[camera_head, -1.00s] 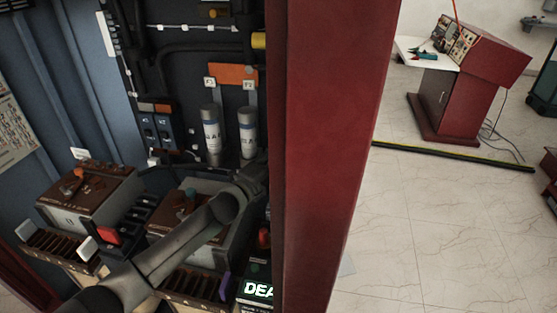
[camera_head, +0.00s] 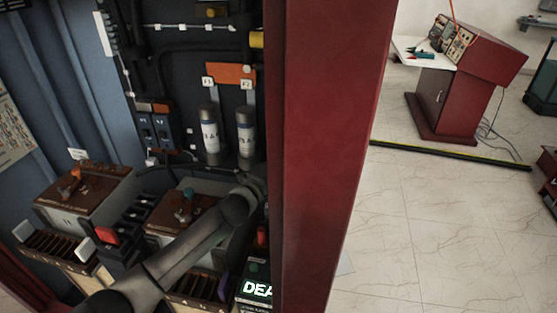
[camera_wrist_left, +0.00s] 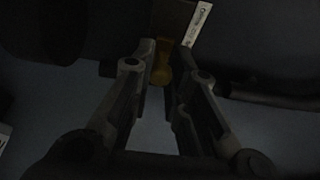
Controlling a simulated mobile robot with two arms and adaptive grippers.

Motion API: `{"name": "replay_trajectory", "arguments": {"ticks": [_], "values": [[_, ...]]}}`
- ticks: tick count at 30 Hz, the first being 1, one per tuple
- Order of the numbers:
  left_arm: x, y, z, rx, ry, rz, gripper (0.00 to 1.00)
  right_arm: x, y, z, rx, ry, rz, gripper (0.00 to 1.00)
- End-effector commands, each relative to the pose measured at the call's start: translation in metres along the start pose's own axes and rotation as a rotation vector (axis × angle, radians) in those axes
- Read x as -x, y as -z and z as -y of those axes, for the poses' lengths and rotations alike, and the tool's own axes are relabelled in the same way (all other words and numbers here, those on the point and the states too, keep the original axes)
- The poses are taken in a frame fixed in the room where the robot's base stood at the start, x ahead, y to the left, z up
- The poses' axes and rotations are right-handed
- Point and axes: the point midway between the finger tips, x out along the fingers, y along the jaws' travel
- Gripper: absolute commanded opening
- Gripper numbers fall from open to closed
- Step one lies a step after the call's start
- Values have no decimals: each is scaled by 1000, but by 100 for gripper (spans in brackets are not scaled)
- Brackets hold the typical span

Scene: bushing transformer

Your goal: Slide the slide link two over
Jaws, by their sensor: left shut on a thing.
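In the left wrist view, my left gripper (camera_wrist_left: 162,75) has its two fingers on either side of a small amber piece (camera_wrist_left: 161,70) and is shut on it. The piece sits below a dark block with a white printed label (camera_wrist_left: 199,24). I cannot tell for certain whether it is slide link two. In the head view, my left arm comes in from the lower left and reaches toward the cabinet's right side. Its gripper is hidden there. My right gripper is not in view.
The red cabinet post (camera_head: 325,150) stands right of my arm. Two grey cylinders (camera_head: 209,135) hang on the panel behind it. Brown-topped boxes (camera_head: 84,187) and a lit display (camera_head: 257,289) lie near the arm. Open tiled floor lies right, with a red console (camera_head: 450,95).

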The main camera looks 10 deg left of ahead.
Motion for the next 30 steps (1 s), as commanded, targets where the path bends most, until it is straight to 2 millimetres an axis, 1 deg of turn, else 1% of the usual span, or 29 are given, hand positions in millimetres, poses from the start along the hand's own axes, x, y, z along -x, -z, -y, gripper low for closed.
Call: {"name": "replay_trajectory", "arguments": {"ticks": [1, 6, 7, 12, 18, 23, 26, 30], "values": [[0, 4, -1, 2, 0, -7, 0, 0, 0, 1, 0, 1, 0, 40], [0, 6, -1, 2, 0, -10, 0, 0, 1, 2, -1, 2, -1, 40], [0, 6, -1, 2, 0, -10, 19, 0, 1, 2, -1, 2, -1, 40], [0, 5, -1, 2, 1, -10, 40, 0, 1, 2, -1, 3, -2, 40], [0, 4, 0, 1, 1, -7, 40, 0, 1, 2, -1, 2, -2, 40], [2, 3, 0, 1, 1, -7, 40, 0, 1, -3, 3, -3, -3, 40], [10, 3, -1, 2, 0, -7, 40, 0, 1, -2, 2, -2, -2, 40], [31, 4, -1, 1, 0, -8, 40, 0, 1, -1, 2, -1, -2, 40]]}}
